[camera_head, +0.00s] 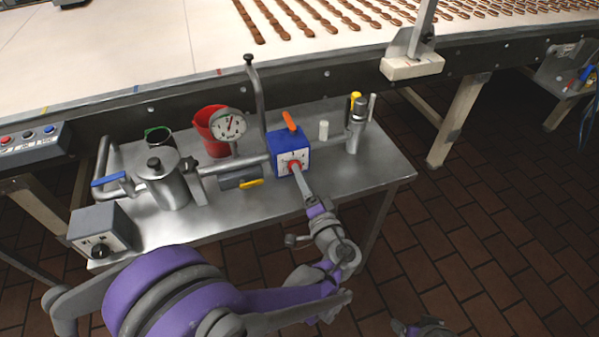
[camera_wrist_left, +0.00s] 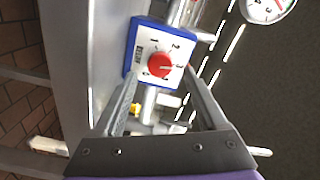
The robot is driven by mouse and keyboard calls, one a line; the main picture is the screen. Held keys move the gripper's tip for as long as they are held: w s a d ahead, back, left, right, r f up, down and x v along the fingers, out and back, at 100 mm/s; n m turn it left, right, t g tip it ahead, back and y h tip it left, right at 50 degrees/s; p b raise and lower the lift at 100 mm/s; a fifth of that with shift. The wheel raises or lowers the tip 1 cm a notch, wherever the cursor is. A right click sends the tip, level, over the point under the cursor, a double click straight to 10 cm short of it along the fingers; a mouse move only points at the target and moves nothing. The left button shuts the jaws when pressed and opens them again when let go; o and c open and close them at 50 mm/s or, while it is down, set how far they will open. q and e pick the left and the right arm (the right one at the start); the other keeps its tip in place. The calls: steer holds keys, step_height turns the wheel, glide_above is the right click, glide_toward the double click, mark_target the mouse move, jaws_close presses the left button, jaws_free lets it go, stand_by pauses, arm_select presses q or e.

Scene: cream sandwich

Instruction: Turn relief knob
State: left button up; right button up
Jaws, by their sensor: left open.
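The red relief knob (camera_head: 294,168) sits on the white dial face of a blue box (camera_head: 288,143) on the steel table. In the left wrist view the red knob (camera_wrist_left: 159,65) is round, with numbers around it on the dial, and the blue box (camera_wrist_left: 131,45) frames it. My left gripper (camera_head: 298,179) is at the front of the dial. In the wrist view its open fingers (camera_wrist_left: 162,80) stand on either side just short of or around the knob; contact cannot be told. A purple-grey part of my right arm (camera_head: 425,327) shows at the bottom edge.
An orange lever (camera_head: 289,121) tops the blue box. A metal valve (camera_head: 357,125) stands right. The conveyor (camera_head: 130,50) runs behind. The table's right front is clear.

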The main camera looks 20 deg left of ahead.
arm_select(q)
steer(key=v, duration=0.7)
steer(key=shift+s+d, duration=0.25)
steer(key=shift+s, duration=0.05)
